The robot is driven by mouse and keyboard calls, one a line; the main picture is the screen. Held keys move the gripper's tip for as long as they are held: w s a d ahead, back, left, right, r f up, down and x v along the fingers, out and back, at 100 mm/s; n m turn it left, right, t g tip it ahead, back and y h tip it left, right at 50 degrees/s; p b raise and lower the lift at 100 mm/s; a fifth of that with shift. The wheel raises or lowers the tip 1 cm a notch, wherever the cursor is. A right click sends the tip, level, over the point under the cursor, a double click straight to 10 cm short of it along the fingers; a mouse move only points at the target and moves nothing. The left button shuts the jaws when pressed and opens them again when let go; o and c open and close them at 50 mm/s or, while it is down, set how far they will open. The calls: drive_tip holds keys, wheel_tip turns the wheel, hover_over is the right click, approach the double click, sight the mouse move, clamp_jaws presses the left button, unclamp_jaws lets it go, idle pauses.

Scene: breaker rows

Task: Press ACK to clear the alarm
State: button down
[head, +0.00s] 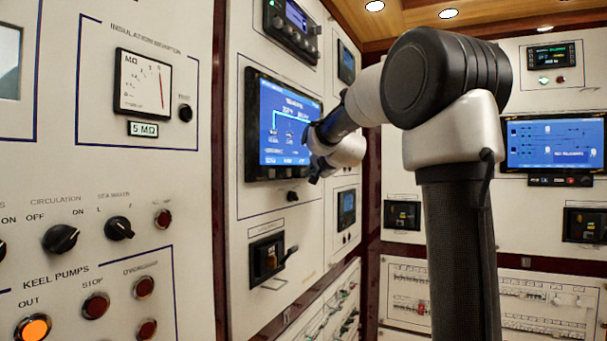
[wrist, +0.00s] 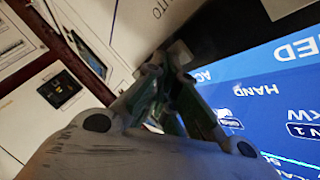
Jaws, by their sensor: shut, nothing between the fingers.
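A blue display screen (head: 270,115) in a black frame is on the white panel left of centre in the head view. My gripper (head: 314,145) is in front of the screen's right edge. In the wrist view, my gripper (wrist: 170,58) is shut and empty, with its fingertips beside the black frame (wrist: 215,45). I cannot tell whether they touch it. The blue screen fills the right side there, tilted, with large text such as "HAND" and "KW". A label starting "AC" (wrist: 204,76) shows near the fingers; the rest is hidden. No full ACK label is readable.
Below the screen is a breaker with a handle (head: 268,258). The near left panel has black knobs (head: 61,238), red buttons and a lit orange button (head: 33,327). Another blue screen (head: 553,142) is on the far wall. My arm covers part of the right side.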

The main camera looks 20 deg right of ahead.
drive_tip(key=shift+s+d+r, duration=0.1)
drive_tip(key=shift+s+d, duration=0.2)
drive_tip(key=shift+s, duration=0.2)
drive_tip(key=shift+s+d, duration=0.75)
drive_tip(key=shift+s, duration=0.25)
drive_tip(key=shift+s+d, duration=0.75)
drive_tip(key=shift+s, duration=0.25)
